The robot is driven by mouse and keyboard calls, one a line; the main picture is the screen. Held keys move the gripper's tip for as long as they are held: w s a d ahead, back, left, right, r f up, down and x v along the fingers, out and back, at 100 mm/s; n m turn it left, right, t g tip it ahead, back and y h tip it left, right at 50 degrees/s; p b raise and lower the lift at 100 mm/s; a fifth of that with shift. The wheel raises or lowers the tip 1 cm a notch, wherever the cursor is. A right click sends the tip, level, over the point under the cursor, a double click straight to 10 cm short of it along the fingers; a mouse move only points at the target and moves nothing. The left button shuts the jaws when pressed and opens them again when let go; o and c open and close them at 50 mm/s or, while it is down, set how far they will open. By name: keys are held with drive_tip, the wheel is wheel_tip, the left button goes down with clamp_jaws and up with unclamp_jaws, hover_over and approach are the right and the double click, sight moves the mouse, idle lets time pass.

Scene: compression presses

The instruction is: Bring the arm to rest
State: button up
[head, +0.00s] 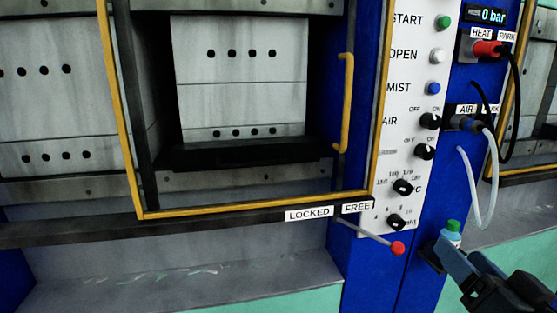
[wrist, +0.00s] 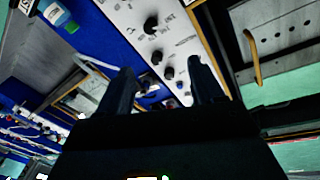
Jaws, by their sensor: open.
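My gripper (head: 452,258) shows at the lower right of the head view, beside the blue column of the press. In the wrist view its two dark fingers (wrist: 161,82) stand apart with nothing held between them. In the head view a small bottle with a green cap (head: 453,227) shows just behind the gripper, partly hidden by it. The bottle (wrist: 55,14) also shows at the upper left of the wrist view, clear of the fingers.
The white control panel (head: 408,75) and the yellow-framed press guard (head: 250,208) are left of the gripper. A red-knobbed lever (head: 398,248) sticks out below the FREE label. Plugged hoses, one with a red plug (head: 486,48), hang above. The grey ledge (head: 180,280) has scattered flecks.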

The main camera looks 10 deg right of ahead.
drive_tip(key=s+a+f+n+g, duration=0.1)
drive_tip(key=s+a+f, duration=0.3)
drive_tip(key=s+f, duration=0.25)
drive_tip(key=s+a+f+n+g, duration=0.1)
drive_tip(key=s+a+f, duration=0.35)
drive_tip(key=s, duration=0.35)
drive_tip(key=s+a+n+y, duration=0.1)
drive_tip(key=s+a+n, duration=0.1)
drive_tip(key=s, duration=0.6)
drive_tip(key=s+a+f+n+g+y, duration=0.1)
drive_tip(key=s+n, duration=0.1)
drive_tip(key=s, duration=0.6)
drive_tip(key=shift+a+f+n+y, duration=0.15)
drive_tip(key=shift+a+n+y, duration=0.15)
drive_tip(key=shift+a+y, duration=0.1)
idle(1.6)
